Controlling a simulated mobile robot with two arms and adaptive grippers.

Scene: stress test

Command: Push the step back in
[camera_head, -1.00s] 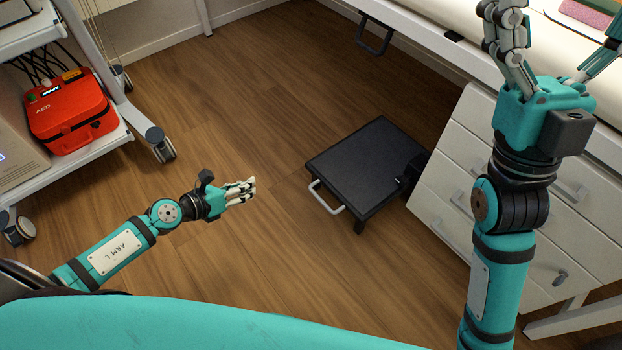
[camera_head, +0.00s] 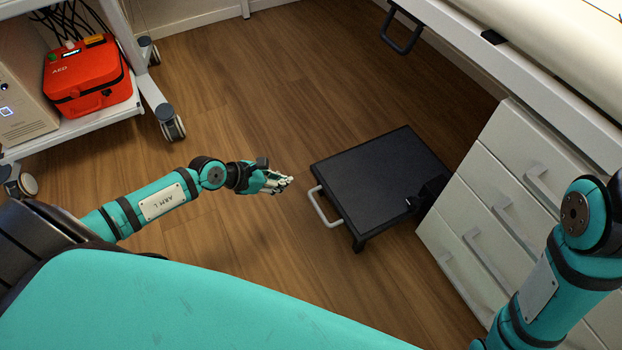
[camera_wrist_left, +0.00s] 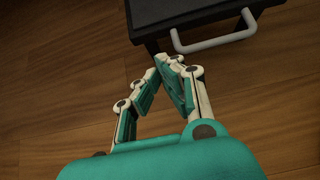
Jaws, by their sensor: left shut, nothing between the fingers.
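The step (camera_head: 375,175) is a low black platform on short legs, standing out on the wooden floor beside the white drawers. A pale handle (camera_head: 322,207) is on its near left side. In the left wrist view the step's edge (camera_wrist_left: 160,18) and the handle (camera_wrist_left: 215,38) show at the top, beyond the fingers. My left gripper (camera_head: 288,182) is shut and empty, a little to the left of the handle and apart from it. It also shows in the left wrist view (camera_wrist_left: 170,62), fingertips together. My right gripper is out of the picture; only part of that arm shows at the right.
White drawers (camera_head: 510,185) stand right of the step, under a white bench with a padded top (camera_head: 560,45). A black loop (camera_head: 402,30) hangs from its frame. A wheeled cart (camera_head: 130,115) with a red AED case (camera_head: 85,78) stands at left. Floor between is clear.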

